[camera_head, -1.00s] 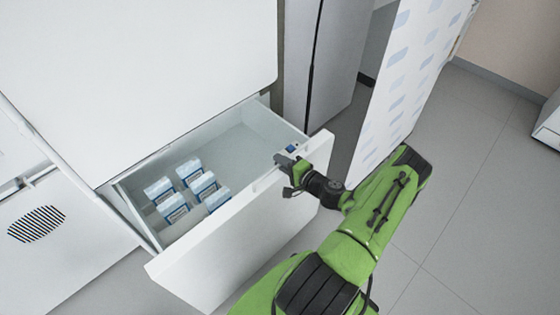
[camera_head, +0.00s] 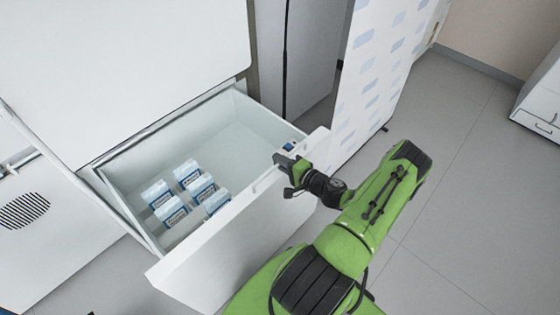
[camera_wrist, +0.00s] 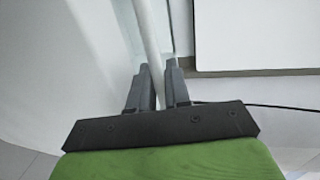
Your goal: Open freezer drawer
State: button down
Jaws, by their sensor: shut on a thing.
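The white freezer drawer (camera_head: 215,255) is pulled well out of the white freezer body (camera_head: 120,60), and its inside shows from above. Several small white and blue boxes (camera_head: 172,212) stand in the left part of the drawer. The right part of its floor is bare. My gripper (camera_head: 284,160) is at the top edge of the drawer front, near its right end.
A white panel with pale blue marks (camera_head: 385,75) stands right of the freezer, close to the drawer's right end. A white cabinet (camera_head: 540,105) is at the far right. Grey floor (camera_head: 460,200) is clear on the right.

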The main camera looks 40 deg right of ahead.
dwell(0.3)
jog(key=c, duration=1.3)
grip_release()
jog(key=shift+o, duration=0.2)
jog(key=s+r+p, duration=0.2)
jog(key=s+r, duration=0.1)
jog(key=s, duration=1.2)
jog(key=shift+s+d, duration=0.2)
jog(key=shift+s, duration=0.05)
